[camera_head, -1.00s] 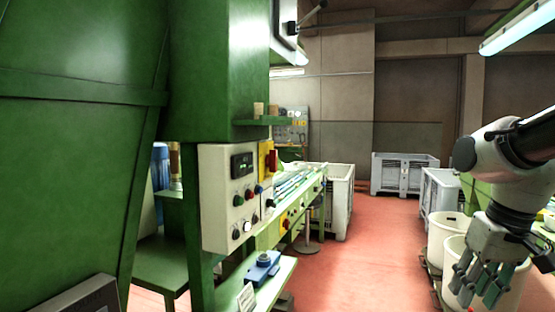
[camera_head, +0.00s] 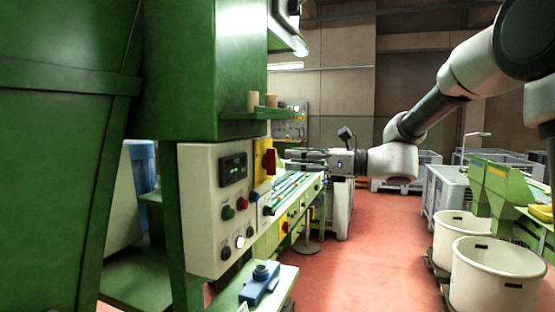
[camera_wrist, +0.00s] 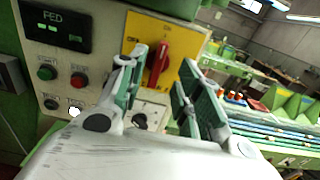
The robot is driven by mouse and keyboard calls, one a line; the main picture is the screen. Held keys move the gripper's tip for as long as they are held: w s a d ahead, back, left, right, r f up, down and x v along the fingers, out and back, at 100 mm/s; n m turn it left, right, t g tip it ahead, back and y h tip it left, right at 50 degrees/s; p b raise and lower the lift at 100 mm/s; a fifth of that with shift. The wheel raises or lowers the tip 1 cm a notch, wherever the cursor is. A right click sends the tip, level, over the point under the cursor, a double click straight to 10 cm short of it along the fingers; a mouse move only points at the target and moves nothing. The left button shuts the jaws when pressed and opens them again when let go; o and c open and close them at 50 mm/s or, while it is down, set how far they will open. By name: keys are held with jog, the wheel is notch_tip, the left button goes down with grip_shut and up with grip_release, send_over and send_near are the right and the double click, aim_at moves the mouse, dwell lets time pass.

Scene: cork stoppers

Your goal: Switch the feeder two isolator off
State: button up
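A pale control panel (camera_head: 205,212) on the green machine carries a yellow plate with a red rotary handle (camera_head: 269,161). In the wrist view the red handle (camera_wrist: 160,64) stands nearly upright, slightly tilted, on its yellow plate (camera_wrist: 178,38). My gripper (camera_head: 290,158) is just right of the handle in the head view. In the wrist view my gripper (camera_wrist: 164,88) is open and empty, its green-padded fingers apart, with the handle seen between them. I cannot tell whether they touch it. No label naming feeder two is legible.
The panel has a display (camera_wrist: 55,27), green (camera_wrist: 47,72) and red (camera_wrist: 79,80) buttons, a lit white lamp (camera_wrist: 75,112) and a black knob (camera_wrist: 139,120) below the yellow plate. A conveyor (camera_head: 290,190) runs behind. White tubs (camera_head: 493,275) stand right; the red floor between is clear.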

aim_at(270, 162)
jog(key=x, duration=0.5)
jog(key=shift+a, duration=0.25)
grip_shut()
